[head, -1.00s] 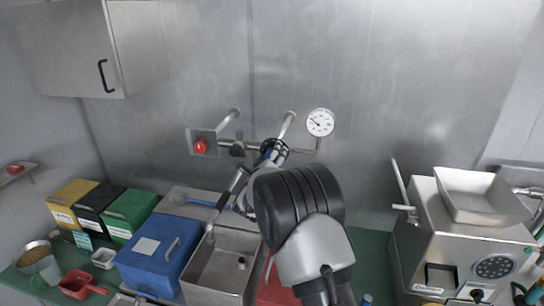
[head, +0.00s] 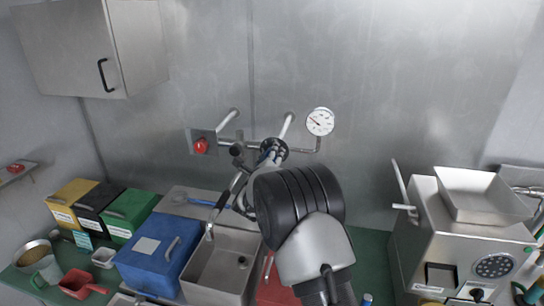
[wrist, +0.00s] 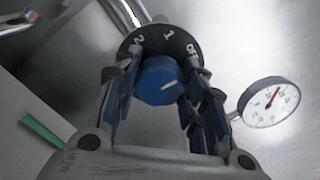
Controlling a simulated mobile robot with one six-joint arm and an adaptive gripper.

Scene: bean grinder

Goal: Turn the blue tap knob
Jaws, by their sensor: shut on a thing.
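The blue tap knob (wrist: 158,80) shows in the wrist view, in front of a black dial ring (wrist: 165,42) marked 2, 1 and a partly covered mark at right. A white line on the knob points to the right and slightly up. My gripper (wrist: 160,95) is shut on the knob, one finger on each side. In the head view, my gripper (head: 270,160) is at the tap on the wall pipe, and my fingers and wrist hide most of the knob.
A pressure gauge (head: 320,121) is close to the right of my gripper. A red button (head: 201,146) is on the wall at left. A faucet (head: 222,200) and sink (head: 222,263) are below left. A steel machine (head: 468,245) stands at right.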

